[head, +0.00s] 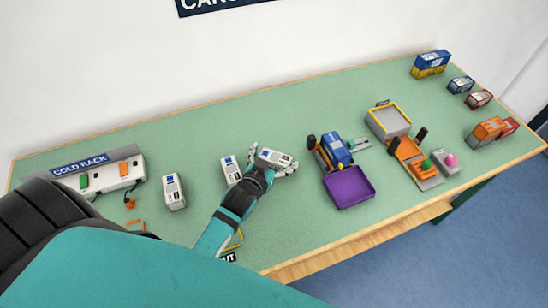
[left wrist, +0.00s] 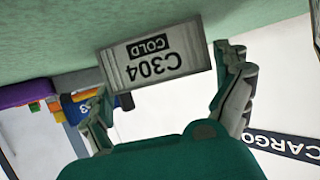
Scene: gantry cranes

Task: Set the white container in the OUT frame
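A white container (head: 273,157) sits between the fingers of my left gripper (head: 272,165) in the head view. In the left wrist view this container (left wrist: 157,62) shows a grey-white face reading "C304 COLD", upside down. The OUT frame shows only as bits of yellow edge (head: 239,237) and the OUT label (head: 228,257) at the table's front. My left forearm hides most of the frame. My right gripper is not in view.
Two other white containers stand left of the gripper, one close by (head: 231,170) and one farther left (head: 174,191). The cold rack (head: 120,176) is at far left.

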